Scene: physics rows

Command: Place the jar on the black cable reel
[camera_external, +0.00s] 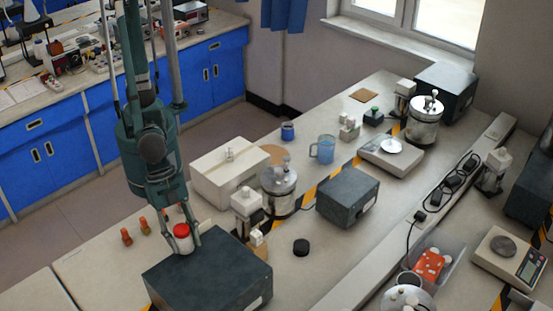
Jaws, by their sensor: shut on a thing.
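The jar (182,240) has a red lid and a pale body. My gripper (182,246) points down with its fingers on either side of the jar and is shut on it. The jar looks upright, in front of or above the back edge of a large dark box (210,274); I cannot tell whether it touches anything below. A small black round thing (301,247), which looks like the black cable reel, lies flat on the bench to the right of the gripper. Its top looks bare.
Two orange-red small items (126,236) stand left of my gripper. A white device (246,206), a metal vessel (280,190) and a dark grey box (347,196) stand around the reel. The bench right and front of the reel is clear up to a raised ledge (375,262).

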